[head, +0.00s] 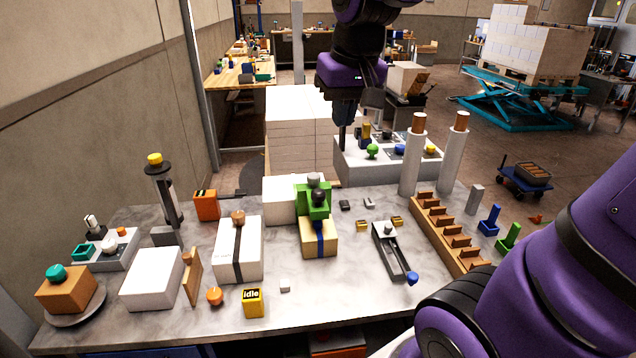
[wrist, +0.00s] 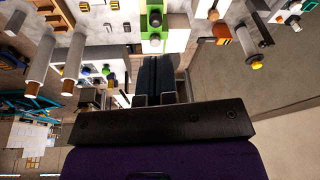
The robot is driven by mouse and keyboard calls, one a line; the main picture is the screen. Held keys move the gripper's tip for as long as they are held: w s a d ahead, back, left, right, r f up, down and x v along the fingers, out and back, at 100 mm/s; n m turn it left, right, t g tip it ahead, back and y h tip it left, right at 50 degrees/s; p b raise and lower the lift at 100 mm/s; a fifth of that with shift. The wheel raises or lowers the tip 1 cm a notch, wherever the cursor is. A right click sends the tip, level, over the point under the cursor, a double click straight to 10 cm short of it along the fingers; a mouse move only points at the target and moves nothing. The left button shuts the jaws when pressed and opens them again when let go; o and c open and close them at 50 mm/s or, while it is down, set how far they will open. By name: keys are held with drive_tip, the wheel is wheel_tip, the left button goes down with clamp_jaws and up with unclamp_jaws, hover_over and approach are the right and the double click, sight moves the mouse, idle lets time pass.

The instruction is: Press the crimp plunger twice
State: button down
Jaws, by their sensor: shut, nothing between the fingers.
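The green crimp tool (head: 316,211) sits on a tan pack (head: 318,241) with a blue strap, in the middle of the table. A dark round knob (head: 319,197), which looks like its plunger, is on it, with a grey cap (head: 314,180) behind. In the wrist view the green tool (wrist: 177,40) is at the top centre, beyond my fingertips. My gripper (head: 343,148) points down, shut and empty, above and behind the tool in the head view and apart from it. The wrist view shows its dark fingers (wrist: 156,62) close together.
White packs (head: 238,250) stand left of the tool. A grey tray (head: 375,165) with coloured knobs stands behind, and two grey posts (head: 452,155) rise at the right. A yellow block reading "idle" (head: 253,303) is in front. A slotted wooden rack (head: 447,236) lies right.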

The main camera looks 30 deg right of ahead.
drive_tip(key=w+d+f+m+g, duration=0.15)
drive_tip(key=w+f, duration=0.25)
drive_tip(key=w, duration=0.5)
drive_tip(key=m+g, duration=0.1)
drive_tip(key=g, duration=0.1)
hover_over(318, 190)
wheel_tip(318, 190, down, 6)
drive_tip(key=r, duration=0.1)
drive_tip(key=shift+f+t, duration=0.2)
drive_tip(key=shift+t, duration=0.05)
drive_tip(key=shift+f, duration=0.15)
wheel_tip(318, 190, down, 14)
drive_tip(key=shift+r, duration=0.1)
